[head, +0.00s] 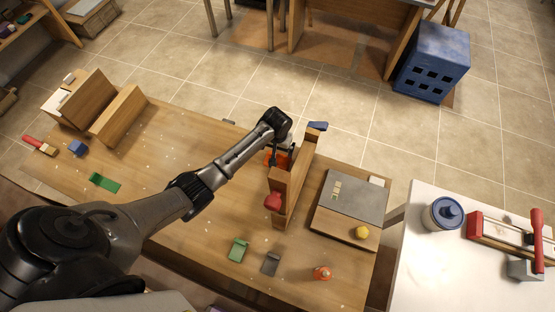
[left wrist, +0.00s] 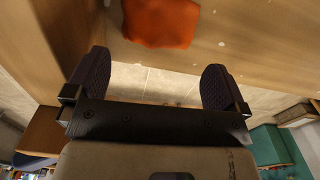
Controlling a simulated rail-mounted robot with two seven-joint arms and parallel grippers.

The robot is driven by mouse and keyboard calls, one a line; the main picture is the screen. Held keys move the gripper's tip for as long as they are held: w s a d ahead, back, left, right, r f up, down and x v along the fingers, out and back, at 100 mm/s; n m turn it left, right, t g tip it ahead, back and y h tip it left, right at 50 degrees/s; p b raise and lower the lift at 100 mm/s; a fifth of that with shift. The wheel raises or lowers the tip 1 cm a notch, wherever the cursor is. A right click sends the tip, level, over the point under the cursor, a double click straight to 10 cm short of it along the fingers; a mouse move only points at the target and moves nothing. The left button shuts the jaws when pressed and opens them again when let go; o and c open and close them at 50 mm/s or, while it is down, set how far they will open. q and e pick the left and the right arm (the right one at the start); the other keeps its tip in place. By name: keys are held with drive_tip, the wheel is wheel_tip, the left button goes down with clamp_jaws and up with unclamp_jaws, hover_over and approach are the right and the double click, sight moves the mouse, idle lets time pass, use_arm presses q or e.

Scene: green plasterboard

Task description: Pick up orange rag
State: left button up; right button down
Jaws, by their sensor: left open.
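The orange rag (head: 283,161) lies on the wooden workbench (head: 190,150), beside the left face of an upright wooden board stand, and my left gripper partly covers it in the head view. In the left wrist view the rag (left wrist: 160,22) is a crumpled orange patch at the top edge, cut off by the frame. My left gripper (left wrist: 153,82) is open, with nothing between its two dark fingers. The rag is beyond the fingertips, apart from them. The left gripper (head: 277,150) also shows at the rag in the head view, small and dark. My right gripper is not in view.
The wooden stand (head: 291,185) rises close to the right of the gripper, with a red object (head: 273,201) at its near end. A grey-topped board (head: 352,198) lies farther right. Green pieces (head: 104,183) lie left. The bench middle is fairly clear.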

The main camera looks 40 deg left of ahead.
sight(277, 155)
use_arm(q)
drive_tip(key=shift+w+f+b, duration=0.1)
drive_tip(key=shift+f+b, duration=0.65)
drive_tip(key=shift+f, duration=2.75)
drive_tip(key=shift+c, duration=0.3)
drive_tip(key=c, duration=0.7)
wheel_tip(277, 155, up, 8)
drive_tip(key=shift+r+p, duration=0.1)
drive_tip(key=shift+p, duration=0.9)
drive_tip(key=shift+r, duration=0.9)
